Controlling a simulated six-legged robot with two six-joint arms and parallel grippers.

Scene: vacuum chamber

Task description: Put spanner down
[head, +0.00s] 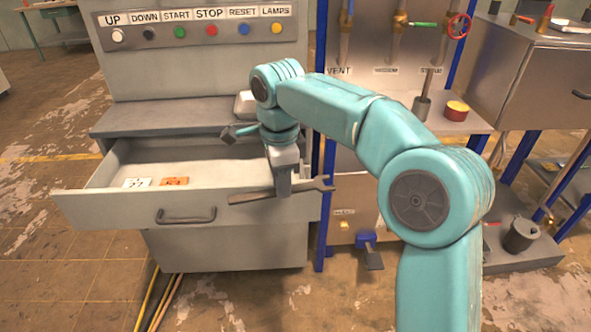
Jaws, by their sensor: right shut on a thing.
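The spanner (244,198) is a dark grey metal bar with an open jaw at its right end. My right gripper (284,190) is shut on it near its middle-right part. The spanner lies roughly level across the picture, in front of the right part of the open drawer (100,179); whether it touches the drawer front I cannot tell. The right arm reaches in from the lower right, and its wrist hides part of the drawer's right side. My left gripper is not in view.
In the drawer lie a white tag (137,183) and an orange tag (174,181). A grey control panel (196,27) with several labelled buttons stands above. A bench with valves, including a red handwheel (459,26), is at right. The grey shelf (165,117) is mostly clear.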

